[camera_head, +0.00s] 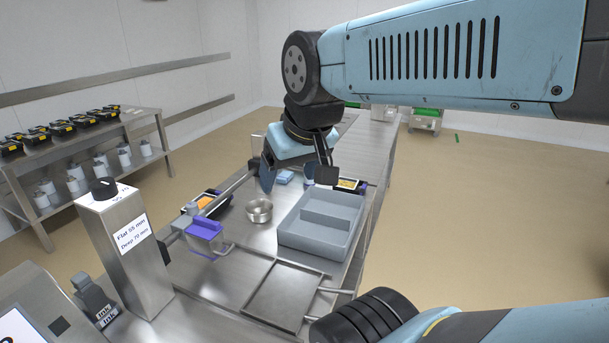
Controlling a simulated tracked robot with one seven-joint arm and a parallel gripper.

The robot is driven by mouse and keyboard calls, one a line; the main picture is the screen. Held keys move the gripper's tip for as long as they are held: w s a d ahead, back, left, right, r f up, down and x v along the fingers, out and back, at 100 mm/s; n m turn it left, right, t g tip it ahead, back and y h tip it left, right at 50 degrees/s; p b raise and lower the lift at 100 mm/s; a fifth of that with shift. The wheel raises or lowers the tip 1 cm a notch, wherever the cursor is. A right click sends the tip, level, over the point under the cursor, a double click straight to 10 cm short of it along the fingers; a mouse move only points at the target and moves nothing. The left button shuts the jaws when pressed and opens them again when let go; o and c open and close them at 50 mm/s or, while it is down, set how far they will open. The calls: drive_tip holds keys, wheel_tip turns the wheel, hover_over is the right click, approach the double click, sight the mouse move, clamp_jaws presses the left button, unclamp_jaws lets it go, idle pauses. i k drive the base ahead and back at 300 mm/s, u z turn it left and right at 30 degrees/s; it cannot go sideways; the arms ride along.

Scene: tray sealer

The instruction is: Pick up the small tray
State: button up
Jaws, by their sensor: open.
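My gripper (296,177) is open above the steel table, its two dark fingers spread and pointing down. A small light-blue object (285,177) shows between the fingers; it looks apart from them, and I cannot tell whether it is a tray. A small dark tray with orange contents (348,184) sits just right of the right finger, partly hidden by it. Another dark tray with orange contents (205,202) lies at the left of the table. I cannot tell which of these is the small tray.
A grey divided bin (290,233) and a steel bowl (259,210) stand in front of my gripper. A side shelf (95,140) holds several black trays.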

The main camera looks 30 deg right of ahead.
sight(345, 184)
drive_tip(key=z, duration=0.55)
drive_tip(key=k, duration=1.3)
drive_tip(key=z, duration=0.85)
drive_tip(key=i, duration=0.75)
drive_tip(key=z, duration=0.35)
drive_tip(key=i, duration=1.1)
drive_tip(key=u, duration=0.65)
drive_tip(key=i, duration=0.65)
drive_tip(key=u, duration=0.45)
drive_tip(key=k, duration=0.9)
